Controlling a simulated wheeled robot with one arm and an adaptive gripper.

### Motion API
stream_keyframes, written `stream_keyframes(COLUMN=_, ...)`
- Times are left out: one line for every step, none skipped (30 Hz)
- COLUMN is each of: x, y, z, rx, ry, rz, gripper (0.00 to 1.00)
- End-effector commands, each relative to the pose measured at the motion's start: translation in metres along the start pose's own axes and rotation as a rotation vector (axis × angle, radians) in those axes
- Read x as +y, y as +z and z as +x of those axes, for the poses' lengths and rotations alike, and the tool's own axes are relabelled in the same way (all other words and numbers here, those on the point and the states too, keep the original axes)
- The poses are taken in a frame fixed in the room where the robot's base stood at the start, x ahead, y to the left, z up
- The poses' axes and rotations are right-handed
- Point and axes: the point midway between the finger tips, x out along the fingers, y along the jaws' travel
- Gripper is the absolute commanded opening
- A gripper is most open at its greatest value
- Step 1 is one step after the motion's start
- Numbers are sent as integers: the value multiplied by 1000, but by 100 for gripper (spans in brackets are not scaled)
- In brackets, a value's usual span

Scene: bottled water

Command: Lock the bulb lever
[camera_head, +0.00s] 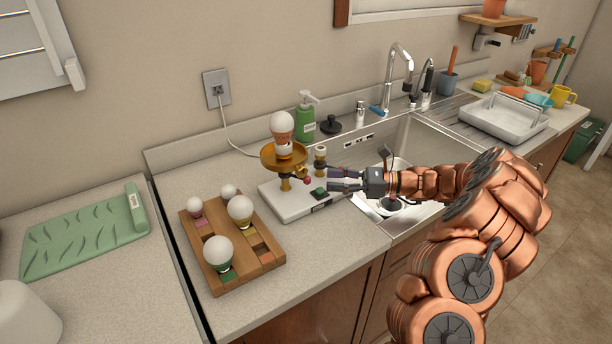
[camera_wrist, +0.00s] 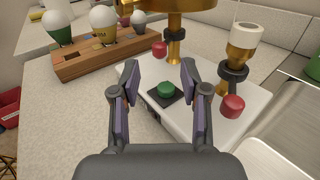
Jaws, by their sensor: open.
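A white bulb (camera_head: 282,123) sits upright in a fitting above a brass dish (camera_head: 270,160) on a brass post of a white base (camera_head: 290,208). A red-knobbed lever (camera_wrist: 159,49) with a black collar is on this post; its knob also shows in the head view (camera_head: 307,180). A second, shorter brass post (camera_wrist: 241,62) with a white top has another red knob (camera_wrist: 232,106). A green button (camera_wrist: 166,89) on a black pad lies between them. My gripper (camera_head: 329,179) is open and empty over the base; in the wrist view its fingers (camera_wrist: 160,72) flank the button's line of sight. Whether either lever is locked cannot be told.
A wooden rack (camera_head: 213,262) with several bulbs stands left of the base. The sink (camera_head: 405,150) and taps are to the right. A green soap bottle (camera_head: 306,120) and a wall socket (camera_head: 216,88) with a cable are behind. Counter in front of the base is clear.

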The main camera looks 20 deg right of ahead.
Motion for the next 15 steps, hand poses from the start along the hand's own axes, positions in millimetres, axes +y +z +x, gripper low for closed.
stream_keyframes(x=0, y=1, z=4, rx=-2, ry=1, rz=1, gripper=45)
stream_keyframes(x=0, y=2, z=8, rx=-2, ry=2, rz=1, gripper=45)
stream_keyframes(x=1, y=2, z=13, rx=-3, ry=3, rz=1, gripper=45)
stream_keyframes(x=1, y=3, z=18, rx=-4, ry=3, rz=2, gripper=45)
stream_keyframes(x=2, y=3, z=22, rx=-4, ry=4, rz=3, gripper=45)
stream_keyframes(x=2, y=2, z=28, rx=-3, ry=3, rz=3, gripper=45)
stream_keyframes(x=1, y=2, z=33, rx=-2, ry=3, rz=3, gripper=45)
stream_keyframes(x=1, y=2, z=37, rx=-2, ry=3, rz=2, gripper=45)
stream_keyframes(x=1, y=2, z=43, rx=-2, ry=2, rz=2, gripper=45)
stream_keyframes(x=1, y=2, z=47, rx=-1, ry=2, rz=2, gripper=45)
stream_keyframes(x=1, y=2, z=51, rx=-1, ry=2, rz=2, gripper=45)
stream_keyframes(x=1, y=2, z=56, rx=-1, ry=3, rz=1, gripper=45)
stream_keyframes(x=1, y=2, z=59, rx=-2, ry=4, rz=0, gripper=45)
stream_keyframes(x=1, y=2, z=63, rx=-2, ry=4, rz=0, gripper=45)
stream_keyframes(x=1, y=2, z=66, rx=-2, ry=4, rz=-1, gripper=45)
